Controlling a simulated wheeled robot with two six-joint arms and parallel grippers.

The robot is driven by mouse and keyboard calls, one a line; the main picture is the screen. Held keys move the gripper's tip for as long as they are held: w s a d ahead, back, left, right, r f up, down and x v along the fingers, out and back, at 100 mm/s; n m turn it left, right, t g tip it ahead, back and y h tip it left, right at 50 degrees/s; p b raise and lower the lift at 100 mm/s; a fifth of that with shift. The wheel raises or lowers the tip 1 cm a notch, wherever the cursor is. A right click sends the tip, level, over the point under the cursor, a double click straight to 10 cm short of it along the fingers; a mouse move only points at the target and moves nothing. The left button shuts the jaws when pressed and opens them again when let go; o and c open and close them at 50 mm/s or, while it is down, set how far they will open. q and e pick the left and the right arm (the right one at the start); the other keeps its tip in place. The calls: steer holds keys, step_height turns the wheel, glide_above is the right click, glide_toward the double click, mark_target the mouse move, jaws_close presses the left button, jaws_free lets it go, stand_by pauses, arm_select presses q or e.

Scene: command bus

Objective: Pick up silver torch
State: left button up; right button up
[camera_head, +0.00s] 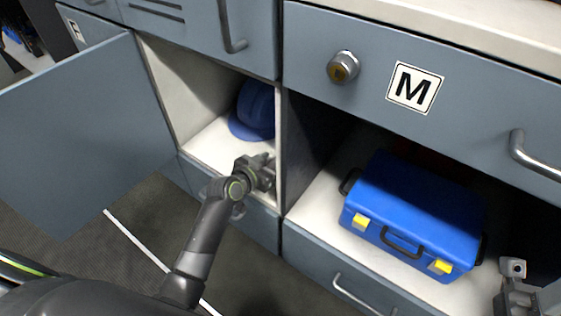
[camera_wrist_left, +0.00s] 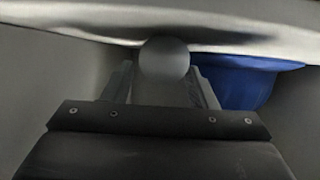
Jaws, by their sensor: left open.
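A grey, rounded, cylinder-like thing, which looks like the silver torch (camera_wrist_left: 164,58), shows in the left wrist view between the two fingers of my left gripper (camera_wrist_left: 164,88). The fingers are apart, one on each side of it, and I cannot tell whether they touch it. In the head view my left gripper (camera_head: 262,172) is inside the open left compartment, at its front right, and the torch cannot be made out there. My right gripper (camera_head: 515,285) is partly in view at the lower right; its fingers are not clear.
A blue cap (camera_head: 254,110) lies at the back of the compartment, also right of the fingers in the left wrist view (camera_wrist_left: 245,82). A blue case (camera_head: 415,210) stands in the right compartment. An open door (camera_head: 85,135) hangs at the left, and a divider separates the compartments.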

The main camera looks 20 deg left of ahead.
arm_select(q)
steer(key=shift+x, duration=0.8)
steer(key=shift+c, duration=0.3)
jaws_close()
